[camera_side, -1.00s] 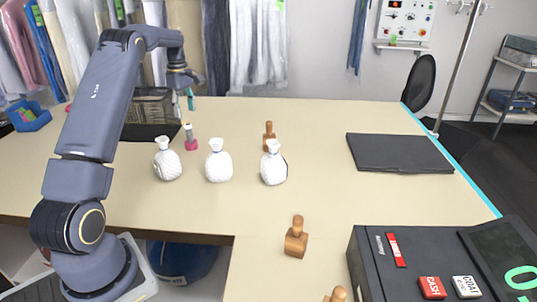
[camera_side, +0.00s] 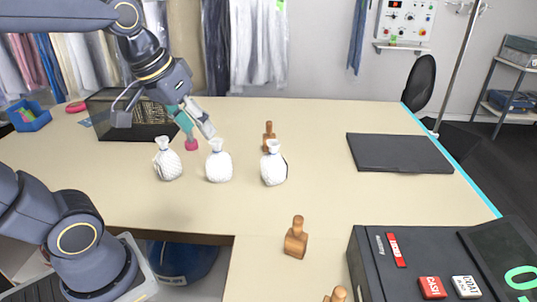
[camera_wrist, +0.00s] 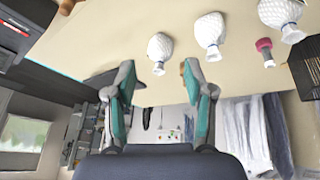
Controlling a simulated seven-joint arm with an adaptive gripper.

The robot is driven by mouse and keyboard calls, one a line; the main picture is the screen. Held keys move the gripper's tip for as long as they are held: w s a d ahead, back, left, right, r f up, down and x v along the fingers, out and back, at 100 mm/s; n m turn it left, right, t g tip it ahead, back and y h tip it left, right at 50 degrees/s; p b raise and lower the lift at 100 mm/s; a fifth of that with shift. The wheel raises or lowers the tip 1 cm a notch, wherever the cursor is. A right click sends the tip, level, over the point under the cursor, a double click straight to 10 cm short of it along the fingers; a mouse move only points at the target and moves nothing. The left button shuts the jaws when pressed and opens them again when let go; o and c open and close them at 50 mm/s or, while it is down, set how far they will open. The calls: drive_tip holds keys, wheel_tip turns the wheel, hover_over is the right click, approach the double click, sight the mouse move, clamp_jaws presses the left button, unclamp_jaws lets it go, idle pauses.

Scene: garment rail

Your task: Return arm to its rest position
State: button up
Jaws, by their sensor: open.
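My gripper (camera_side: 197,128) is in the side view, above the table at the left back. Its teal-padded fingers point down and right, close over a small pink-based object (camera_side: 191,145) and behind two white bags. Whether it touches the pink object I cannot tell from the side view. My upper arm is folded back to the left.
Three white tied bags (camera_side: 219,166) stand in a row on the beige table (camera_side: 330,215). A dark mesh basket (camera_side: 100,125) is left of my gripper. Wooden-handled stamps (camera_side: 296,242), a black flat pad (camera_side: 398,153) and a cash terminal (camera_side: 375,265) are to the right. Garments hang behind.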

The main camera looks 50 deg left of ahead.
drive_tip(key=s+d+f+m, duration=0.2)
drive_tip(key=s+f+m, duration=0.1)
drive_tip(key=s, duration=0.1)
drive_tip(key=shift+s+d+f+t, duration=0.2)
drive_tip(key=shift+s+d+t, duration=0.1)
drive_tip(key=shift+d+t, duration=0.1)
idle(0.9)
